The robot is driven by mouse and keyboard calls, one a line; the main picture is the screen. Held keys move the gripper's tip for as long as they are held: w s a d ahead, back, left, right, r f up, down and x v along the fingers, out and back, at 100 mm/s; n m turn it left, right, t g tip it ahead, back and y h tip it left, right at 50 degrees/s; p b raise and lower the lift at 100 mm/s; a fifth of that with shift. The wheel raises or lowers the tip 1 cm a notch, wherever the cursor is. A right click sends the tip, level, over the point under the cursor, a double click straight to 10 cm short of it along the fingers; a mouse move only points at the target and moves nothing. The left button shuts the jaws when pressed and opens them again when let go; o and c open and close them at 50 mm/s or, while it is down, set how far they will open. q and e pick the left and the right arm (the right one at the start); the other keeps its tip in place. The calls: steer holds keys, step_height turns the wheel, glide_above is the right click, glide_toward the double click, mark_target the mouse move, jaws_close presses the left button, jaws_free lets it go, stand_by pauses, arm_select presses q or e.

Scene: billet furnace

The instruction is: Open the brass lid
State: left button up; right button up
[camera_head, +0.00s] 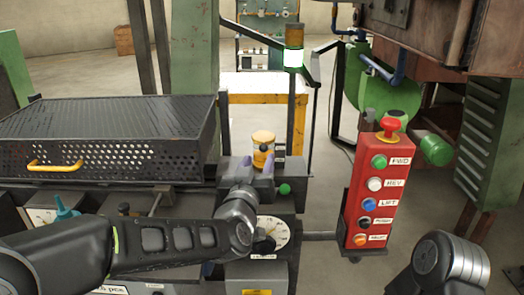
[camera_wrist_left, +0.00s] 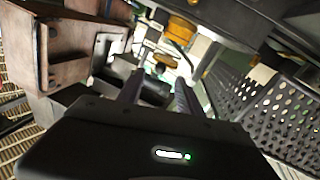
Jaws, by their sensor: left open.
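The brass lid (camera_head: 263,136) is the round yellow top of a small jar with a white and amber band (camera_head: 262,150). The jar stands upright on the dark machine block behind the dial, and the lid looks closed on it. In the left wrist view a brass-coloured round part (camera_wrist_left: 182,29) shows at the top, probably the same lid. My left gripper (camera_head: 258,168) is open just in front of the jar, its two purplish fingers apart with nothing seen between them. The fingers (camera_wrist_left: 158,88) also show in the left wrist view. Whether they touch the jar cannot be told.
A perforated black cover (camera_head: 110,140) with a yellow handle stands left. A red button box (camera_head: 372,195) stands right. A signal lamp post (camera_head: 294,55) rises behind.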

mark_target(263, 150)
arm_select(q)
steer(key=w, duration=0.3)
steer(key=w+d+p, duration=0.1)
steer(key=w, duration=0.1)
jaws_close()
stand_by(0.4)
stand_by(1.0)
